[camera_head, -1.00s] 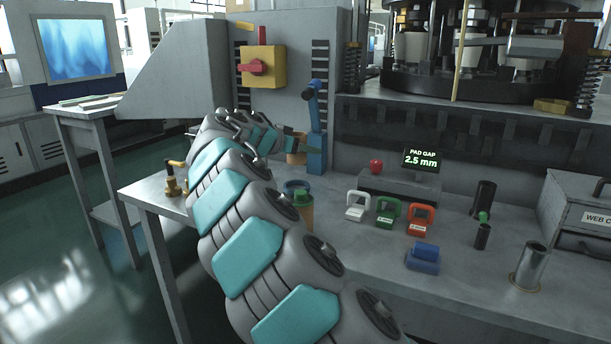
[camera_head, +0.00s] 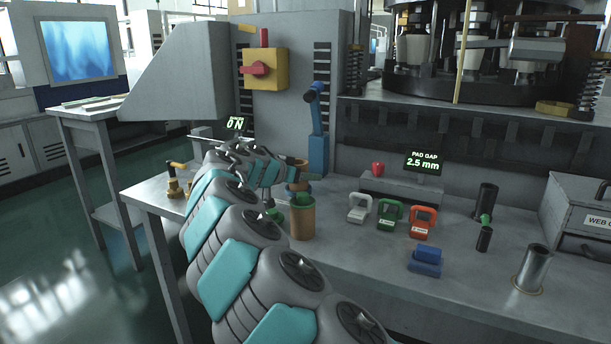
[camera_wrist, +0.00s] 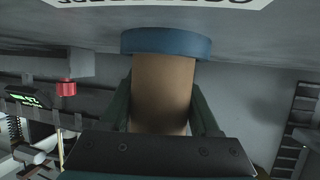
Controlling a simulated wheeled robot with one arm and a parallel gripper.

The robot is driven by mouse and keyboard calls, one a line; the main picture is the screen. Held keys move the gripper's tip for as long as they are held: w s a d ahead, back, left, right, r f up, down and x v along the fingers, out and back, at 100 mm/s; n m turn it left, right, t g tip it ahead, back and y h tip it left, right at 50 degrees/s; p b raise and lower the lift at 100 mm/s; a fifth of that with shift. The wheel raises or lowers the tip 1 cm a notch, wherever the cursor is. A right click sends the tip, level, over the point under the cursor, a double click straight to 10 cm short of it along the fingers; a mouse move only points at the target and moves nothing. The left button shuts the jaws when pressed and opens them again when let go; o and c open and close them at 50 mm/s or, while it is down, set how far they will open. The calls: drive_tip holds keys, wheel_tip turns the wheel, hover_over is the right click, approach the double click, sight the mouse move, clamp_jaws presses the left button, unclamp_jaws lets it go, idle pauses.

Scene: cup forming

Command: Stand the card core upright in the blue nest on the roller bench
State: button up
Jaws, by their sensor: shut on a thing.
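The card core (camera_wrist: 163,85) is a plain brown tube, held upright between the two dark green fingers of my gripper (camera_wrist: 163,108). In the wrist view, which is upside down, its lower end passes behind the wall of the blue nest (camera_wrist: 166,42) and looks to be inside the ring. How deep it sits is hidden. In the head view my gripper (camera_head: 299,175) is at the bench beside the blue post, with the core (camera_head: 297,164) and a little of the nest (camera_head: 297,187) showing. My arm hides part of this spot.
A brown container with a green top (camera_head: 302,220) stands close in front of the nest. The blue lever post (camera_head: 318,153) is just behind. White, green and red clamp-like items (camera_head: 390,214), a blue block (camera_head: 425,260) and metal cylinders (camera_head: 531,270) stand to the right on the bench (camera_head: 350,275).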

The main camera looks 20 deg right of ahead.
drive_tip(key=shift+f+b, duration=0.6)
drive_tip(key=shift+b, duration=0.1)
drive_tip(key=o, duration=1.3)
drive_tip(key=shift+f, duration=0.25)
drive_tip(key=shift+o, duration=0.2)
drive_tip(key=shift+s+f, duration=0.1)
drive_tip(key=shift+r+p, duration=0.8)
drive_tip(key=shift+p, duration=0.4)
drive_tip(key=v, duration=0.4)
drive_tip(key=b+v, duration=0.1)
drive_tip(key=v, duration=0.3)
drive_tip(key=b+v, duration=0.1)
drive_tip(key=v, duration=0.3)
drive_tip(key=shift+r, duration=0.35)
